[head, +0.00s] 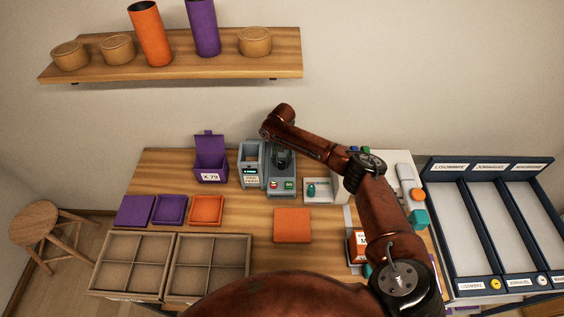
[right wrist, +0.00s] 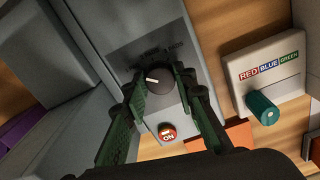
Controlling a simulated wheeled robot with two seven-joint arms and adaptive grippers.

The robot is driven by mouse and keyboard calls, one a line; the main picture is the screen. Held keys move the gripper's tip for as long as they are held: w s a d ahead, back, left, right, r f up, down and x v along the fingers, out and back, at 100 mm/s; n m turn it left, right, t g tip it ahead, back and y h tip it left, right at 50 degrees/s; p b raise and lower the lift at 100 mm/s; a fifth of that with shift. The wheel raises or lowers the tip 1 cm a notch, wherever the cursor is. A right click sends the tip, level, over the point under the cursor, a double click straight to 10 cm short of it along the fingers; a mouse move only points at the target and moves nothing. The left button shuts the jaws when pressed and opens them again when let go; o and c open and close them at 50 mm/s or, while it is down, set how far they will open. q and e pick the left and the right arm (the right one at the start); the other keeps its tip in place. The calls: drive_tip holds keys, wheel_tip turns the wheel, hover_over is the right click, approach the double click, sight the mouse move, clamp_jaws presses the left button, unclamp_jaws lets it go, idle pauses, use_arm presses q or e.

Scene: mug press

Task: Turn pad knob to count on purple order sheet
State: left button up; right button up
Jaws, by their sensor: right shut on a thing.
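My right gripper (right wrist: 160,88) is shut on a dark round knob (right wrist: 155,78) with a white pointer mark, on the grey machine's upper face. In the head view my right gripper (head: 281,158) is over this grey machine (head: 282,186) and hides the knob. The wrist view shows a red ON button (right wrist: 167,132) below the knob. I cannot clearly identify a purple order sheet; a purple box (head: 210,163) left of the machine bears a small white label. My left gripper is not in view.
A white panel (right wrist: 264,70) marked RED BLUE GREEN with a teal knob (right wrist: 262,107) stands right of the machine. A grey-blue device (head: 251,153) stands close on its left. An orange square (head: 292,225) lies in front. Divided trays (head: 131,265) fill the front left.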

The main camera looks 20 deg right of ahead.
sight(282, 163)
drive_tip(key=o, duration=1.2)
drive_tip(key=shift+c, duration=0.2)
wheel_tip(282, 163, up, 12)
drive_tip(key=shift+d, duration=0.1)
